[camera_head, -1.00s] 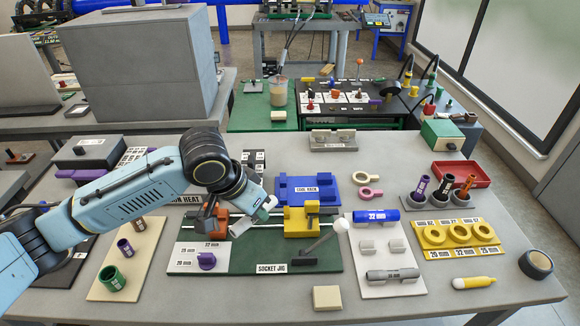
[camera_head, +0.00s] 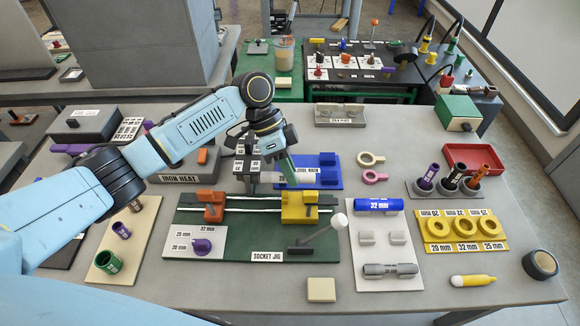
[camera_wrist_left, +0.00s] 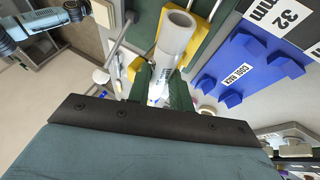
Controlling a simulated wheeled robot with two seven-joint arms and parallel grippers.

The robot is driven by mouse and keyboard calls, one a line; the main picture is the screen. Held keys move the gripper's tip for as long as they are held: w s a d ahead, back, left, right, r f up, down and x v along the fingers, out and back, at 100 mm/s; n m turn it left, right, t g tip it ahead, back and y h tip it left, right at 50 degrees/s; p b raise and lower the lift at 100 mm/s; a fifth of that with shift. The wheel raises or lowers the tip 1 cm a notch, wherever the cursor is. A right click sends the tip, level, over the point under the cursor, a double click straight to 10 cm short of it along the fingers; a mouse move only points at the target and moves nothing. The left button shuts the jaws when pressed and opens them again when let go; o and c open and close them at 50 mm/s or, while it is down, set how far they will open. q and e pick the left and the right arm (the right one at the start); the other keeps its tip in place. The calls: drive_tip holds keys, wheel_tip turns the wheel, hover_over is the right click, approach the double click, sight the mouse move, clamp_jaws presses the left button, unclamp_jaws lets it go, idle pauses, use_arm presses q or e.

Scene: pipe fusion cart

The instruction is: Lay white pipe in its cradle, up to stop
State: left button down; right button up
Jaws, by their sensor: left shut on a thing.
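My left gripper (camera_head: 285,174) is shut on the white pipe (camera_head: 272,178), which it holds above the strip between the socket jig (camera_head: 230,247) and the blue cool rack (camera_head: 327,176). In the left wrist view the pipe (camera_wrist_left: 175,40) sticks out from between the fingers (camera_wrist_left: 165,84), its open end toward the top, with yellow behind it. On the jig, the orange clamp block (camera_head: 211,207) is at left and the yellow block (camera_head: 297,208) at right. The pipe appears clear of both. Whether it touches anything beneath is hidden. My right gripper is not in view.
A black lever with a white knob (camera_head: 338,221) rises in front of the yellow block. A blue 32 mm piece (camera_head: 379,205) lies on the pale board to the right. A beige block (camera_head: 321,289) sits at the front. The iron heat unit (camera_head: 188,166) stands behind the jig's left side.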

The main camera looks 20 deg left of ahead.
use_arm(q)
drive_tip(key=shift+r+p, duration=0.15)
drive_tip(key=shift+p, duration=0.35)
drive_tip(key=shift+f+b, duration=1.9)
drive_tip(key=shift+f, duration=1.55)
drive_tip(key=shift+w+d+p, duration=0.1)
drive_tip(key=shift+d+p, duration=0.25)
drive_tip(key=shift+p, duration=0.1)
drive_tip(key=shift+f, duration=0.15)
drive_tip(key=c, duration=1.2)
unclamp_jaws()
drive_tip(key=shift+o, duration=0.2)
drive_tip(key=shift+a, duration=0.15)
